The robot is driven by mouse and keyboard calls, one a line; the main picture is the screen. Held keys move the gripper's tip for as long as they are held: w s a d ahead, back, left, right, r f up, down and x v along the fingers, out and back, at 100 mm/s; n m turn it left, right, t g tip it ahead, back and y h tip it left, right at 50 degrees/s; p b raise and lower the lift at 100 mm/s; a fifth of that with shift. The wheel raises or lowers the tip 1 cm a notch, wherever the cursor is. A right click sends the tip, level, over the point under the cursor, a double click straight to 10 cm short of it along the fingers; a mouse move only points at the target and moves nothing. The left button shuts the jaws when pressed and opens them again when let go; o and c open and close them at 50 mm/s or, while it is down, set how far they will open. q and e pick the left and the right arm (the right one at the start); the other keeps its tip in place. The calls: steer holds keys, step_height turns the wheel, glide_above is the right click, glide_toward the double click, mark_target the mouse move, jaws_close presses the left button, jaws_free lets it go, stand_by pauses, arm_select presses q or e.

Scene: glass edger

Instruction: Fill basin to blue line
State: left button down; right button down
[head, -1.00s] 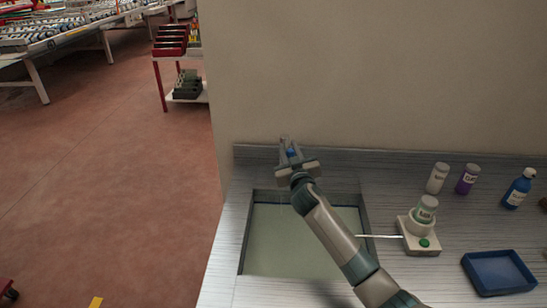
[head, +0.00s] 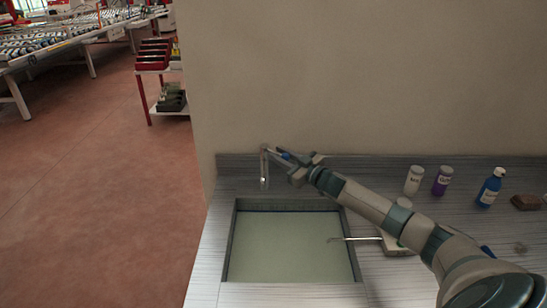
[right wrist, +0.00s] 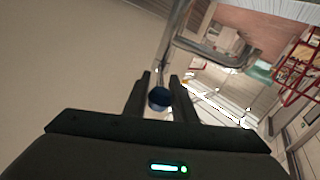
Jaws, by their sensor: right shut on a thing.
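The basin (head: 232,240) is sunk in the counter and holds pale green liquid (head: 290,250). A thin dark line shows along its back wall at the liquid's edge; I cannot tell if it is the blue line or how the level stands against it. A grey metal faucet (head: 264,170) stands behind the basin. My right gripper (head: 287,157) is beside the faucet's top, shut on a blue knob (right wrist: 159,98), seen between its fingers in the right wrist view. The faucet's pipe (right wrist: 176,45) rises just beyond the fingers. My left gripper is out of view.
A thin rod (head: 355,239) reaches over the basin's right edge from a pale device (head: 396,246), partly hidden by my right arm. White (head: 413,181), purple (head: 442,181) and blue (head: 490,187) bottles and a brown block (head: 525,202) stand at right. The counter's left strip is clear.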

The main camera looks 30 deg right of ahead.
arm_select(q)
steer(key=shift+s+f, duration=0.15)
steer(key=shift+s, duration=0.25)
arm_select(e)
steer(key=shift+d+n+y, duration=0.15)
steer(key=shift+n+y, duration=0.15)
steer(key=c, duration=1.6)
jaws_free()
steer(key=shift+f, duration=0.1)
